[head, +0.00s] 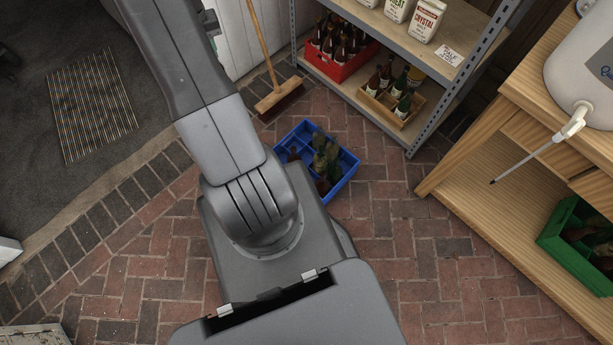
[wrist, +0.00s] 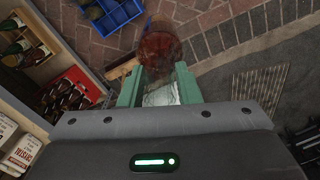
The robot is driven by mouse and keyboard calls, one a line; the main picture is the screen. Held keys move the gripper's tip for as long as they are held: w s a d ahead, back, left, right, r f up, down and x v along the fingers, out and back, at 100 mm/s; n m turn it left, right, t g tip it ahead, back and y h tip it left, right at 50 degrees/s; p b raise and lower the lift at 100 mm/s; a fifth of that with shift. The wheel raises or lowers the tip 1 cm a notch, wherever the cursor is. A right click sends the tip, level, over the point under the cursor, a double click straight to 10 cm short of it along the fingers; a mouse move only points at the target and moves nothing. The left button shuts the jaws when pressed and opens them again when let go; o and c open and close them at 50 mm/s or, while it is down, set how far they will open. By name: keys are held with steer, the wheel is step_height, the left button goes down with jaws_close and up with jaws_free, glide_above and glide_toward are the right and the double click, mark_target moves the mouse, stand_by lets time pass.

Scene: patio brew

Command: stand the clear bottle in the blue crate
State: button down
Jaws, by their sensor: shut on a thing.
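The blue crate (head: 345,178) stands on the brick floor in the head view, beyond my arm, with brown and dark green bottles in some compartments. My arm hides part of its near left side. In the wrist view the crate (wrist: 121,17) shows at the top left, cut by the edge. My gripper (wrist: 158,88) has green fingers shut on a see-through bottle (wrist: 160,50), which looks reddish-brown at its far end and pale between the fingers. The bottle is apart from the crate in this view. My gripper and the bottle are hidden in the head view.
A metal shelf holds a red crate (head: 337,68) and a wooden crate (head: 381,112) of bottles. A broom (head: 268,75) leans behind the blue crate. A wooden bench (head: 475,160) with a green crate (head: 560,232) stands right. Brick floor (head: 430,285) is clear front right.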

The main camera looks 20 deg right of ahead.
steer(key=s+d+f+m+b, duration=0.3)
steer(key=s+d+f+b, duration=0.2)
steer(key=d+f+b, duration=0.6)
steer(key=s+d+f+m+b, duration=0.4)
steer(key=f+b, duration=0.3)
steer(key=f, duration=0.9)
steer(key=s+d+f+m+b, duration=0.1)
steer(key=s+d+f+b, duration=0.6)
steer(key=f, duration=0.6)
step_height(320, 180, down, 19)
steer(key=d+b, duration=0.1)
steer(key=b, duration=0.6)
steer(key=shift+w+d, duration=0.15)
steer(key=shift+f, duration=0.1)
steer(key=c, duration=1)
jaws_free()
steer(key=shift+c, duration=0.2)
step_height(320, 180, up, 12)
steer(key=p, duration=0.3)
steer(key=shift+p, duration=0.35)
